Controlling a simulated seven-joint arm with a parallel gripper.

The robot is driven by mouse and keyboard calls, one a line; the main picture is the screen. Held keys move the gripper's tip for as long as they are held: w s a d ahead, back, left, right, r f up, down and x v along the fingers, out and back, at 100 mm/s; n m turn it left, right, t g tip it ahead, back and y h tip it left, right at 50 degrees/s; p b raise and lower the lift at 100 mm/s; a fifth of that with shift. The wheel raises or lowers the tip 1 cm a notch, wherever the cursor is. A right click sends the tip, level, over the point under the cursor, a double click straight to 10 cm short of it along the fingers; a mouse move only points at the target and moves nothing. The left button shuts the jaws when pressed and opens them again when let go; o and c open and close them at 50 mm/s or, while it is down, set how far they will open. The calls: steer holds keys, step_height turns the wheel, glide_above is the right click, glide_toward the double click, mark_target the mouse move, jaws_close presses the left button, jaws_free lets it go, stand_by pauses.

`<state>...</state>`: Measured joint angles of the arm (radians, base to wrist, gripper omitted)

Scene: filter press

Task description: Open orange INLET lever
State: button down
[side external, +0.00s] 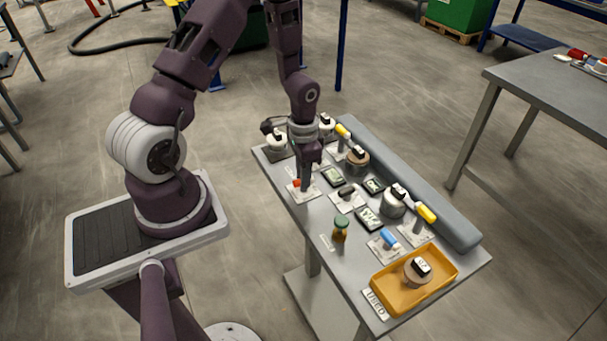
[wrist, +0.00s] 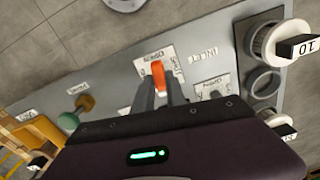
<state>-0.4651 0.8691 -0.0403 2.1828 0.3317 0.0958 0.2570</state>
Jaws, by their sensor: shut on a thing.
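The orange lever (wrist: 158,78) stands on a white labelled plate (wrist: 153,60) and sits between my fingertips in the wrist view. In the side external view the orange lever (side external: 297,183) shows beside my fingers, on its plate at the near left edge of the table. My gripper (side external: 305,186) points down and is shut on the lever; it also shows in the wrist view (wrist: 160,90). The fingers hide part of the lever and plate.
Other levers, a black one (side external: 346,191), a blue one (side external: 388,238) and yellow ones (side external: 426,213), stand on the table (side external: 335,270). An orange tray (side external: 382,286) holds a round filter. A grey pad (side external: 410,185) lines the far edge.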

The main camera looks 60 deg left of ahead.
steer(key=shift+n, duration=0.9)
steer(key=c, duration=1.4)
jaws_free()
steer(key=shift+o, duration=0.2)
step_height(320, 180, up, 7)
steer(key=shift+r, duration=0.2)
steer(key=s+d+r+t+y, duration=0.15)
steer(key=d+r, duration=0.25)
steer(key=r, duration=0.5)
steer(key=s+d+r+t, duration=0.1)
steer(key=s+d+r, duration=0.15)
steer(key=r, duration=0.55)
steer(key=s+d+r+t+h, duration=0.1)
steer(key=s+d+r+t, duration=0.2)
steer(key=s+d+r, duration=0.4)
steer(key=s, duration=0.4)
steer(key=shift+r, duration=0.2)
